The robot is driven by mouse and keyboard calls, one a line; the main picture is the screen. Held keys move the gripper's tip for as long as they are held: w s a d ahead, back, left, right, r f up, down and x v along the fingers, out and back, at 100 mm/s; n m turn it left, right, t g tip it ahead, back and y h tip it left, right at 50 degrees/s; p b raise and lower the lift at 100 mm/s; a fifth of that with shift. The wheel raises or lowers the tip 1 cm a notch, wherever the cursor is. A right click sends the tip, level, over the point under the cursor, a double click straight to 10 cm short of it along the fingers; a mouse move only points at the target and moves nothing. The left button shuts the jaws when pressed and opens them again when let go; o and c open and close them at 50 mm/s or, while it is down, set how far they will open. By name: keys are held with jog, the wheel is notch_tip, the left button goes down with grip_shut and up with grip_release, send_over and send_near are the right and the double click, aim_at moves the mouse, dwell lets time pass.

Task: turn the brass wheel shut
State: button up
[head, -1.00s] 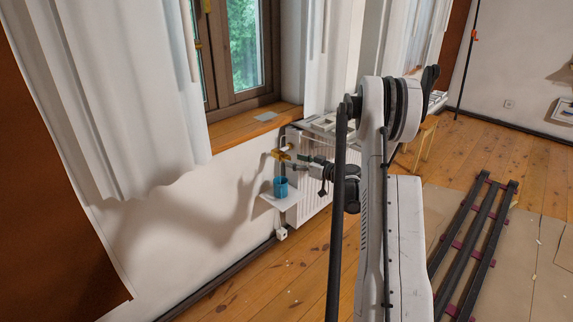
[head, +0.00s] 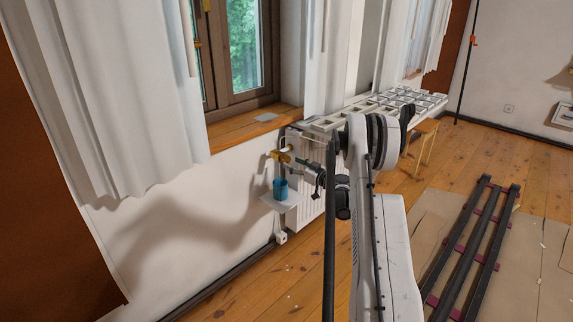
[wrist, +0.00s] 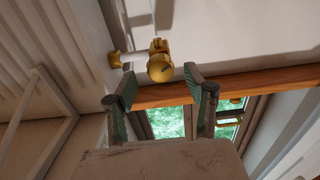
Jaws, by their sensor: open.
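The brass wheel (wrist: 160,66) shows in the wrist view on a brass valve, just beyond and between my fingertips. In the head view the brass valve (head: 281,156) is at the upper corner of the white radiator, below the window sill. My gripper (wrist: 160,88) is open, with its two green-padded fingers apart and nothing between them. In the head view my gripper (head: 303,163) is close to the right of the valve. I cannot tell whether a finger touches the wheel.
The white radiator (head: 308,208) is behind my gripper. A wooden sill (head: 240,130) is above.

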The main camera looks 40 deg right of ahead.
aim_at(288, 161)
jog(key=shift+w+a+b, duration=0.2)
jog(key=shift+w+b, duration=0.25)
jog(key=shift+w, duration=1.75)
jog(key=c, duration=1.2)
